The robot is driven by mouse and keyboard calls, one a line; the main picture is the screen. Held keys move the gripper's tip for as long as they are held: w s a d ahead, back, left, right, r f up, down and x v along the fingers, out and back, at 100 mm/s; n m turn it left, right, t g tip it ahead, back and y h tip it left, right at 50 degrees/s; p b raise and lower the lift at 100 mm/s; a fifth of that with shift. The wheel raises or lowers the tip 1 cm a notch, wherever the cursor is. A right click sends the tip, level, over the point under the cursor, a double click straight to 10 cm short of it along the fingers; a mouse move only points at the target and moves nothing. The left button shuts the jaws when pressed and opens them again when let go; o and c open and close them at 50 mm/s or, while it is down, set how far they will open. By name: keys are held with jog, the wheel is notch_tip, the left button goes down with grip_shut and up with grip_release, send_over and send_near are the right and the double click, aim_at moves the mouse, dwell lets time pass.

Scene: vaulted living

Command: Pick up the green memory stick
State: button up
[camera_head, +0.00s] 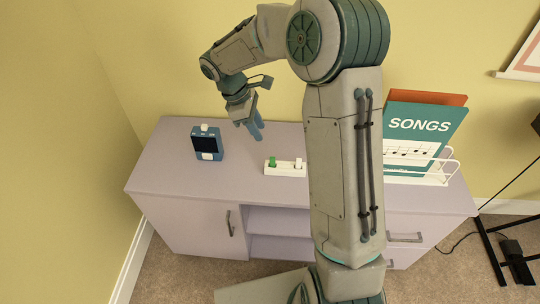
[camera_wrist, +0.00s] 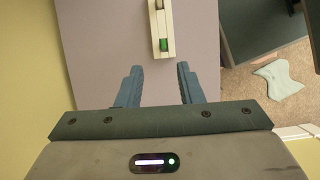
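The green memory stick (camera_head: 272,161) stands at the left end of a white holder (camera_head: 285,169) on the lilac cabinet top. In the wrist view the green stick (camera_wrist: 163,44) shows at the near end of the white holder (camera_wrist: 156,20), ahead of the fingers and about midway between them. My gripper (camera_head: 256,131) hangs above the cabinet, behind and left of the holder. In the wrist view my gripper (camera_wrist: 159,72) has its two blue fingers apart with nothing between them. Part of the holder's right side is hidden by my arm in the head view.
A blue device with a dark screen (camera_head: 206,142) stands on the left of the cabinet top (camera_head: 180,180). A songbook (camera_head: 420,130) sits in a white wire rack (camera_head: 440,168) at the right. The top between device and holder is clear. A yellow wall rises behind.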

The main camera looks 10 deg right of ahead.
jog(key=b, duration=0.2)
send_over(272, 157)
jog(key=a, duration=0.2)
notch_tip(272, 157, down, 7)
jog(key=x, duration=0.2)
jog(key=b+x, duration=0.1)
jog(key=x, duration=0.3)
jog(key=shift+w, duration=0.3)
grip_shut()
